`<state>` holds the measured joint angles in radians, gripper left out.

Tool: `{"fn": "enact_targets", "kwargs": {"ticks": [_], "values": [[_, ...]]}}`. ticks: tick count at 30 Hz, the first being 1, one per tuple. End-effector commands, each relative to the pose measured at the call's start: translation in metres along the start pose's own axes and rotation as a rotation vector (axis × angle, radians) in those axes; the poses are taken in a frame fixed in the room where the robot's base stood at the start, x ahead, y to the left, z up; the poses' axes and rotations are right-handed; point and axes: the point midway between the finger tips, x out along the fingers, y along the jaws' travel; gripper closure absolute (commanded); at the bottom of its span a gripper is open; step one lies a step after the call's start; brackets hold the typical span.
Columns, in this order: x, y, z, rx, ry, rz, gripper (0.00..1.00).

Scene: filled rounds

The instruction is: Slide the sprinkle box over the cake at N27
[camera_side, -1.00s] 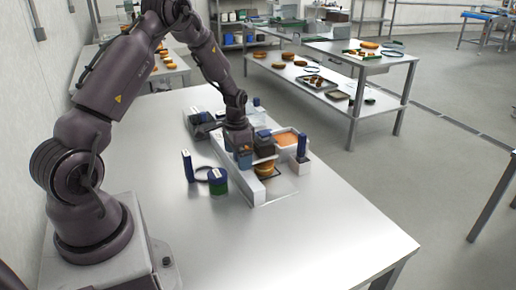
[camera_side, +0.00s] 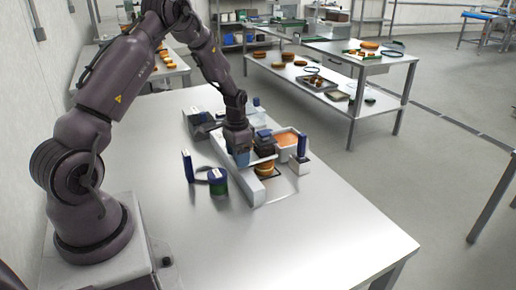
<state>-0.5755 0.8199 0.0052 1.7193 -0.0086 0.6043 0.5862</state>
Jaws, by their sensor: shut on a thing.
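My gripper (camera_side: 243,158) is shut at the white rail (camera_side: 243,180) in the middle of the table. A dark box with a blue top (camera_side: 264,142), apparently the sprinkle box, is right against the gripper's right side and looks held by it. A round orange-brown cake (camera_side: 265,169) sits just below the box in the picture, on a dark-edged plate between the rail and the white block. The box hides part of the cake's far side. I cannot read any N27 label. The exact grip contact is hidden.
A white tray with orange filling (camera_side: 287,138) stands behind the box. A blue upright item on a white block (camera_side: 301,155) stands to the right. A green and blue tub (camera_side: 218,182) and a blue upright item (camera_side: 188,166) stand left. The near table is clear.

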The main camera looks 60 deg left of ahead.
Motion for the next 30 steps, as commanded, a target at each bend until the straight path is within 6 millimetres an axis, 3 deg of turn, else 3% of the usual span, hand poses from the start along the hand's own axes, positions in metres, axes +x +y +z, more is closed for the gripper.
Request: {"fn": "enact_targets", "kwargs": {"ticks": [30], "values": [[-0.001, -0.073, 0.000, -0.001, 0.003, -0.005, 0.49]]}}
